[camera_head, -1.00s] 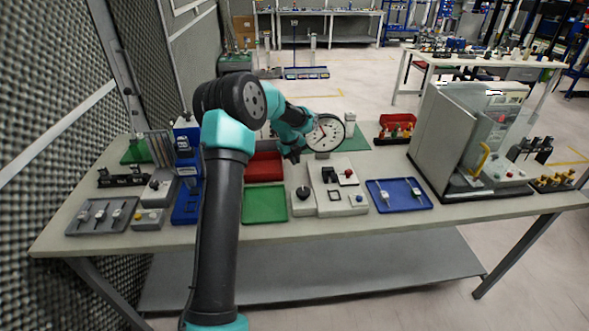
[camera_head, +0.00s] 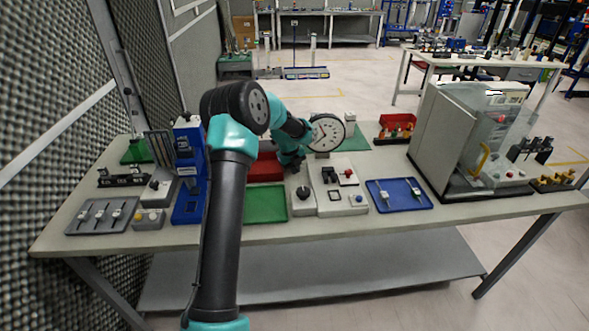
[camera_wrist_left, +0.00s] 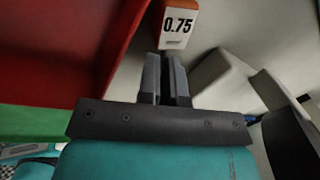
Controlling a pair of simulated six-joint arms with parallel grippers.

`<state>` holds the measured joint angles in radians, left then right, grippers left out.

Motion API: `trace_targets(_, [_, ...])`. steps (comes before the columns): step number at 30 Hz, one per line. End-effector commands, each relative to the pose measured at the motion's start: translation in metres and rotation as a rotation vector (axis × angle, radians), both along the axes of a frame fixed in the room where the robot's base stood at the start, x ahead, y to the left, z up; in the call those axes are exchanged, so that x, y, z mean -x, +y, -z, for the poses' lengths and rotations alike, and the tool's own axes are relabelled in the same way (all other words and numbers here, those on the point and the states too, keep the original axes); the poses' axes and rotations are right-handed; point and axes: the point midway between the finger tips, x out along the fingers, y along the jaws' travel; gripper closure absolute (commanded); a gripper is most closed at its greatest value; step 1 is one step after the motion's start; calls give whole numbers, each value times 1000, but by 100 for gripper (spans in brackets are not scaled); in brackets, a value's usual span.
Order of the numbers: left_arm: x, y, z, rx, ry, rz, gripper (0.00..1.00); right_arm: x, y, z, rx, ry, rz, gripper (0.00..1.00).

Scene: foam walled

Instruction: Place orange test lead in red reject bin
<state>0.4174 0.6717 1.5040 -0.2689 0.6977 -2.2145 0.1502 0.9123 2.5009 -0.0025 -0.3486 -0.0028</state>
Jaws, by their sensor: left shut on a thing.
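My left gripper (camera_head: 294,165) is low over the table, at the right edge of the red bin (camera_head: 266,168). In the left wrist view, its fingers (camera_wrist_left: 166,76) are closed to a narrow gap. At their tips is an orange piece with a white face reading 0.75 (camera_wrist_left: 177,24), which I take for the orange test lead. Its far part is cut off by the picture edge, and the head view hides it behind the gripper. The red bin also fills the upper left of the wrist view (camera_wrist_left: 60,45); the lead is to its right. My right gripper is not in view.
A green tray (camera_head: 265,205) lies in front of the red bin. A grey knob box (camera_head: 303,200) and a switch panel (camera_head: 338,200) stand to the right, close to my gripper. A blue holder (camera_head: 190,170) stands left.

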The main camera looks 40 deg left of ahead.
Motion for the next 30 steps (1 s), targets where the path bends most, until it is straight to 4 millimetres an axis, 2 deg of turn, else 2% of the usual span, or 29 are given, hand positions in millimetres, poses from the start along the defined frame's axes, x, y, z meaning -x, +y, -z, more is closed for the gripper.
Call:
trace_targets(4, [0,0,3,0,0,0,100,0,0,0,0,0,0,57])
trace_targets(6, [0,0,3,0,0,0,89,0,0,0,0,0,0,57])
trace_targets(13, [0,0,3,0,0,0,68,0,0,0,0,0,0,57])
trace_targets(23, [0,0,0,0,0,0,68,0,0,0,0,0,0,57])
trace_targets(26, [1,0,-7,0,0,0,68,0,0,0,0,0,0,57])
trace_targets(30, [4,2,-26,-1,-3,0,68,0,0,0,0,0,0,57])
